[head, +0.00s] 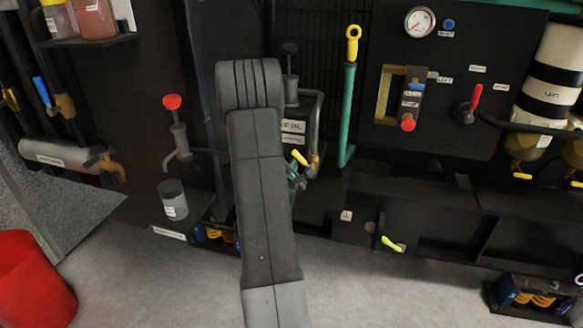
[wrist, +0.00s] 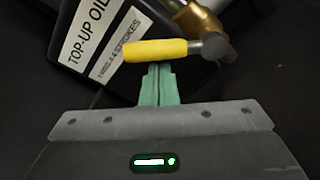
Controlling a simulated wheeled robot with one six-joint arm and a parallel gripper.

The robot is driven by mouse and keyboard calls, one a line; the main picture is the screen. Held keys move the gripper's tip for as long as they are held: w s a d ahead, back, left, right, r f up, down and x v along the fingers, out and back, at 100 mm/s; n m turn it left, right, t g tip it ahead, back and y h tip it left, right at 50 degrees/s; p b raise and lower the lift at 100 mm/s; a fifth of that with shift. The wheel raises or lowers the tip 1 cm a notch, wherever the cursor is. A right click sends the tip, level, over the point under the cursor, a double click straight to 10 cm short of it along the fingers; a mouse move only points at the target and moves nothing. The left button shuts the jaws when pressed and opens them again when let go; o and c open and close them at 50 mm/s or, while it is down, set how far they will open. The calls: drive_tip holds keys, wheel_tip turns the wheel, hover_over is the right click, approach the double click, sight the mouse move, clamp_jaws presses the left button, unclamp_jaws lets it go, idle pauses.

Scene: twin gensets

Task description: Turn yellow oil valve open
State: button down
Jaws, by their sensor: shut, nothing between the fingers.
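The yellow oil valve handle (wrist: 155,51) lies nearly level across the wrist view. Its right end meets a grey pivot on a brass valve body (wrist: 205,22). In the head view the yellow handle (head: 299,157) shows tilted, just right of my arm, with brass beside it. My gripper (wrist: 160,68) has green fingers closed together with nothing between them. The fingertips are right at the lower edge of the handle, near its middle; I cannot tell whether they touch it. In the head view my gripper (head: 297,180) is partly hidden by my arm.
A "TOP-UP OIL" label (wrist: 90,35) is beside the valve. A green lever with a yellow grip (head: 353,45) stands to the right. A red-knobbed pump (head: 173,103) is left of my arm. A red bin (head: 32,280) stands lower left. The grey floor in front is mostly clear.

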sight(300, 157)
drive_tip(key=shift+d+r+m+b, duration=0.25)
drive_tip(key=shift+r+m+b, duration=0.3)
drive_tip(key=shift+m, duration=0.35)
drive_tip(key=shift+s+d+r+m+t+b, duration=0.2)
drive_tip(key=shift+d+r+m+t+b, duration=0.15)
drive_tip(key=shift+m+b, duration=0.6)
drive_tip(key=shift+s+d+r+m, duration=0.15)
drive_tip(key=shift+d+r+m, duration=0.1)
drive_tip(key=shift+d+r, duration=0.25)
drive_tip(key=shift+s+d+r, duration=0.1)
drive_tip(key=shift+d+r, duration=0.05)
drive_tip(key=shift+d, duration=0.15)
drive_tip(key=shift+d+r, duration=0.1)
drive_tip(key=shift+d, duration=0.1)
